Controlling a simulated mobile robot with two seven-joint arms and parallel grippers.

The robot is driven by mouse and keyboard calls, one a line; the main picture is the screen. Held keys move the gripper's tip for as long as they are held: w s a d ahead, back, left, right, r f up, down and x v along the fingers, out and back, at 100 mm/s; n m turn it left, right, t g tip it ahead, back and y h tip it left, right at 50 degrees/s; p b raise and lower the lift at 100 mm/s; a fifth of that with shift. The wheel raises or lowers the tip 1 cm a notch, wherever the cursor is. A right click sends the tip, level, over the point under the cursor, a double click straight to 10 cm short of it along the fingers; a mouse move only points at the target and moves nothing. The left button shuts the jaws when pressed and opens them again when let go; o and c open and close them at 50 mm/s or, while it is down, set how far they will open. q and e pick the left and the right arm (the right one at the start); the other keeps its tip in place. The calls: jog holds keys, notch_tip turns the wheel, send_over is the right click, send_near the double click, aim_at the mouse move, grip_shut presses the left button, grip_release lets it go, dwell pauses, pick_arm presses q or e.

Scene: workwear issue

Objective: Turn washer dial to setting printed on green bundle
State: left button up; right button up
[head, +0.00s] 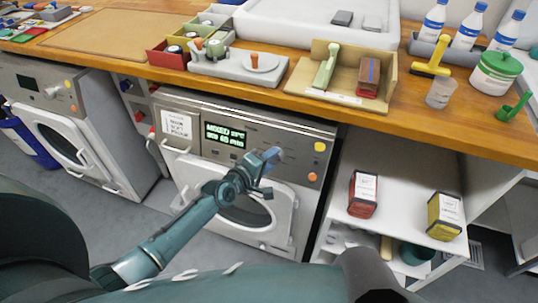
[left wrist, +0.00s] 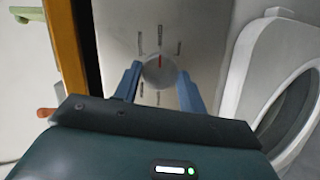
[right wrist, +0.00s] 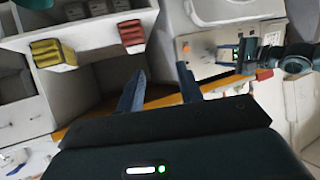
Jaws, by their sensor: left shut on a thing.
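The middle washer (head: 310,158) has a lit green display (head: 225,135); its top line starts with "MIXED" and the rest is small. My left gripper (head: 268,165) is at the washer panel, right of the display. In the left wrist view its two blue fingers (left wrist: 160,85) are shut on the round grey dial (left wrist: 158,70), one on each side. The dial's red mark points up in that picture, with several printed ticks around it. My right gripper (right wrist: 163,85) is open and empty, seen in the right wrist view. I cannot make out a green bundle.
A red bundle (head: 363,194) and a yellow bundle (head: 444,216) stand on the white shelf right of the washer. A white card (head: 180,124) is on the panel's left. The wooden counter (head: 420,111) above holds bottles, trays and tools. The washer's round door is below my left gripper.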

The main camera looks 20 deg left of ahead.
pick_arm(q)
jog(key=m+p, duration=0.2)
jog(key=m+g+y+p, duration=0.1)
jog(key=m+p, duration=0.2)
jog(key=m+g+p, duration=0.1)
jog(key=m+p, duration=0.1)
jog(key=m, duration=0.1)
jog(key=shift+d+r+y, duration=0.2)
jog(key=shift+r+y, duration=0.1)
pick_arm(e)
jog(key=shift+s+d+r+m+g+h, duration=0.15)
jog(key=shift+d+r+g+h, duration=0.15)
jog(key=shift+d+r, duration=0.35)
jog(key=shift+s+d+r+m+g+h, duration=0.2)
jog(key=shift+d+r+h, duration=0.2)
jog(key=shift+d+r, duration=0.2)
pick_arm(q)
jog(key=shift+p, duration=0.35)
pick_arm(e)
jog(key=shift+s+d+f, duration=0.1)
jog(key=shift+f, duration=0.15)
pick_arm(q)
jog(key=o, duration=1)
jog(key=shift+f, duration=0.1)
pick_arm(e)
jog(key=shift+s, duration=0.1)
